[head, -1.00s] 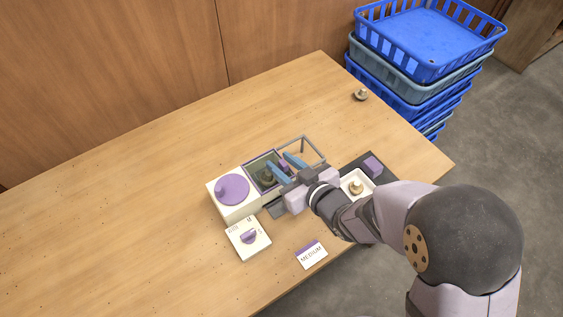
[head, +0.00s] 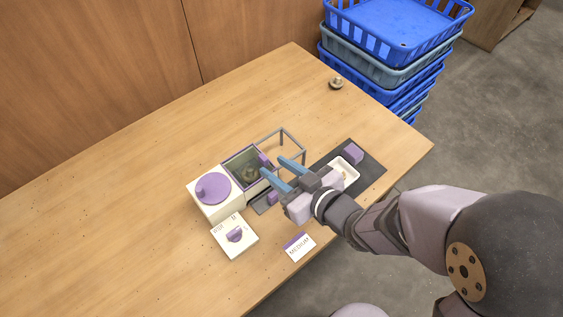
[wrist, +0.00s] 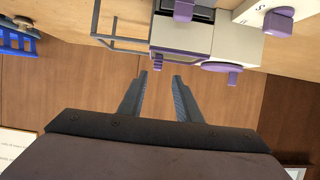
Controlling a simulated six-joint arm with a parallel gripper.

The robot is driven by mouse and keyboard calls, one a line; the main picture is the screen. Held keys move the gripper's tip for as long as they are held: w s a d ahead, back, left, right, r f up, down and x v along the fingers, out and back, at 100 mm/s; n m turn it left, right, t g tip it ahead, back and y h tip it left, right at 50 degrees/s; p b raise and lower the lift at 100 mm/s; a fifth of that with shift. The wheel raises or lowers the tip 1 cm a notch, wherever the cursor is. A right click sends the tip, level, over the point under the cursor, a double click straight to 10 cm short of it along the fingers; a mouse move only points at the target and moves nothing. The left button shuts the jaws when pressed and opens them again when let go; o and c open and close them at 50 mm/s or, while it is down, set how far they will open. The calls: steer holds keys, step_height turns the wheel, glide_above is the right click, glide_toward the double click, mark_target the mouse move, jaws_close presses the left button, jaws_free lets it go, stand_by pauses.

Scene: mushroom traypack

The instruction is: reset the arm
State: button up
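My gripper (head: 279,172) is in the air just to the right of the cream machine (head: 217,208) in the head view. Its two blue fingers are apart, with nothing between them. The wrist view also shows the fingers of my gripper (wrist: 160,90) spread and empty. The machine has a purple round lid (head: 214,189) and an open dark compartment (head: 248,168) with a mushroom-like shape inside.
A white tray (head: 352,167) lies on a dark mat (head: 368,179), partly behind my gripper, beside a purple block (head: 354,153). A wire frame (head: 282,131) stands behind my fingers. A dial box (head: 234,236) and MEDIUM card (head: 299,247) lie in front. A mushroom (head: 336,84) lies near stacked blue crates (head: 395,30).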

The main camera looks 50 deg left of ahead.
steer(key=w+d+f+m+t+h+p, duration=0.2)
steer(key=w+d+m+t+h, duration=0.45)
steer(key=w+d, duration=1.25)
steer(key=s+d+m+g+h+p, duration=0.25)
steer(key=d+m+h, duration=0.5)
steer(key=d, duration=1.35)
steer(key=s+d+r+m+g, duration=0.2)
steer(key=s+d+m+g, duration=0.2)
steer(key=s+d, duration=0.3)
steer(key=shift+s+d+r+y, duration=0.15)
steer(key=shift+s+r+y, duration=0.15)
steer(key=shift+s, duration=0.45)
